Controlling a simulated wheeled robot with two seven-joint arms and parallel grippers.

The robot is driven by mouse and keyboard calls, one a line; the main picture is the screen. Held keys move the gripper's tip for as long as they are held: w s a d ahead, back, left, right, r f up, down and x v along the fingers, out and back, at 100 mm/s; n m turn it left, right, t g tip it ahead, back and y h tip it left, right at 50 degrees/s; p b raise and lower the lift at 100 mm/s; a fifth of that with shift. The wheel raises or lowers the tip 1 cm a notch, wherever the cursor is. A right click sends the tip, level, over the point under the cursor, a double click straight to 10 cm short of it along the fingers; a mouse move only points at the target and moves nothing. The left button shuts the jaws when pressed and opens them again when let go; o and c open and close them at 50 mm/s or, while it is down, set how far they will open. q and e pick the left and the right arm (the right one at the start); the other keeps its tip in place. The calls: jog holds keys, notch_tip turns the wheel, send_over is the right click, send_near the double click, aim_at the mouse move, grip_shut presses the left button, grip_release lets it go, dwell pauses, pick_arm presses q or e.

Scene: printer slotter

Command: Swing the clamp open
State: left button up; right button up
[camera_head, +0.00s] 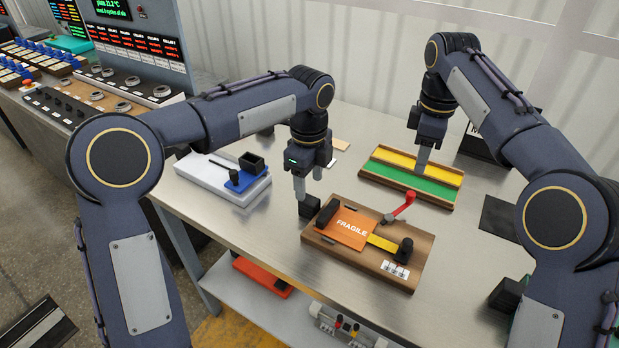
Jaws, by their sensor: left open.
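The clamp (403,206) has a red handle and a grey pivot end at the far edge of a brown wooden board (345,256). Its handle points up and to the right in the picture. An orange card marked FRAGILE (345,225) lies on the board, with a yellow strip (383,245) beside it. My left gripper (308,190) points down at the board's left end, close to a black block (311,206); it is open, apart from the clamp. My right gripper (422,165) points down by the yellow and green tray, behind the clamp; its fingers overlap in this view.
A yellow and green wooden tray (411,181) lies behind the clamp. A white and blue fixture (225,181) is at the left of the metal table. Black items stand at the right. Bare tabletop (470,255) shows to the right of the board.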

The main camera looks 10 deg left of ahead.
aim_at(310, 199)
pick_arm(q)
jog(key=shift+f, duration=3.95)
jog(key=shift+w, duration=0.1)
grip_shut()
pick_arm(e)
jog(key=shift+c, duration=0.2)
jog(key=c, duration=0.5)
jog(key=shift+c, duration=1.1)
jog(key=shift+s+a+f+m+h, duration=0.25)
jog(key=shift+s+a+m+h, duration=0.2)
jog(key=shift+m, duration=0.55)
grip_shut()
jog(key=s+a+f+m+t+h, duration=0.1)
jog(key=s+a+m+t+h, duration=0.3)
jog(key=m, duration=0.9)
jog(key=a+t, duration=0.1)
jog(key=a, duration=0.2)
jog(key=shift+s+f+m, duration=0.15)
jog(key=shift+s+m, duration=0.25)
jog(key=shift+d, duration=0.1)
